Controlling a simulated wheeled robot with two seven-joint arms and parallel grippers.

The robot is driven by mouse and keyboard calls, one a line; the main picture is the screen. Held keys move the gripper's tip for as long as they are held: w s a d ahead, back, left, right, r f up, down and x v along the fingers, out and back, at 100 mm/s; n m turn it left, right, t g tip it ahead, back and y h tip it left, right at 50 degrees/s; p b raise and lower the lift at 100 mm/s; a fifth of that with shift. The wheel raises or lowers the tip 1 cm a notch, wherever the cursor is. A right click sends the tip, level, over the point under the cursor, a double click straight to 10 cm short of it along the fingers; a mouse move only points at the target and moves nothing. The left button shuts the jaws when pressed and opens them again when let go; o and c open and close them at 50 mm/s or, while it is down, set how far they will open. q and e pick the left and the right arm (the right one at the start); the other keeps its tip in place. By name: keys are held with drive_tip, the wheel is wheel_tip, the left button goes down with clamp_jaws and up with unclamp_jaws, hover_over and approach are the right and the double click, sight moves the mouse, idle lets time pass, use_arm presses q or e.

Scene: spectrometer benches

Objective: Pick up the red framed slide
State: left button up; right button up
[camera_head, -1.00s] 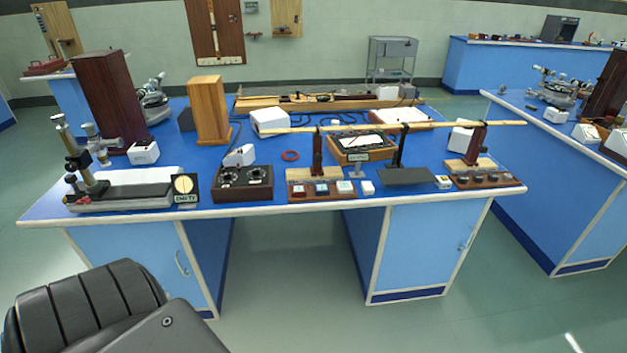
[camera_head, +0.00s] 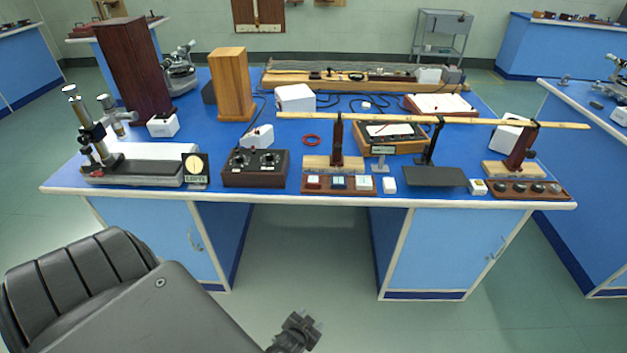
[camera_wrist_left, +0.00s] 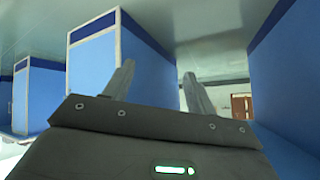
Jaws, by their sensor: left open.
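The red framed slide (camera_head: 313,182) looks like a small white-topped square with a red front. It sits at the left end of a brown wooden rack (camera_head: 338,191) near the front edge of the bench. A blue framed slide (camera_head: 339,182) and a grey-green one (camera_head: 364,183) sit to its right in the same rack. My left gripper (camera_head: 306,328) is low in front of the bench, below the tabletop and well apart from the slide. In the left wrist view its two fingers (camera_wrist_left: 160,84) are spread with nothing between them. My right gripper is out of view.
A long wooden bar (camera_head: 430,119) on stands runs above and behind the rack. A black dial box (camera_head: 255,167) stands left of the rack, and a small white block (camera_head: 389,185) right of it. The bench front edge (camera_head: 300,199) lies between my gripper and the rack.

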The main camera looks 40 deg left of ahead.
use_arm(q)
drive_tip(key=w+a+r+n+t+y, duration=0.1)
drive_tip(key=w+a+r+t+y, duration=0.1)
drive_tip(key=w+r, duration=0.5)
drive_tip(key=w+a+r+n+t+y, duration=0.15)
drive_tip(key=w+r, duration=0.25)
drive_tip(key=r, duration=0.7)
drive_tip(key=n+t+y, duration=0.2)
drive_tip(key=n+y, duration=0.3)
approach(313, 184)
drive_tip(key=p+x, duration=0.1)
drive_tip(key=x, duration=0.3)
drive_tip(key=shift+w+a+f, duration=0.1)
drive_tip(key=shift+w+a, duration=0.1)
drive_tip(key=shift+a, duration=0.1)
drive_tip(key=shift+w+a, duration=0.15)
drive_tip(key=shift+w, duration=0.1)
drive_tip(key=p+x, duration=0.1)
drive_tip(key=x, duration=0.2)
drive_tip(key=shift+w+a, duration=0.2)
drive_tip(key=shift+w, duration=0.15)
drive_tip(key=shift+w+a, duration=0.25)
drive_tip(key=shift+w, duration=0.1)
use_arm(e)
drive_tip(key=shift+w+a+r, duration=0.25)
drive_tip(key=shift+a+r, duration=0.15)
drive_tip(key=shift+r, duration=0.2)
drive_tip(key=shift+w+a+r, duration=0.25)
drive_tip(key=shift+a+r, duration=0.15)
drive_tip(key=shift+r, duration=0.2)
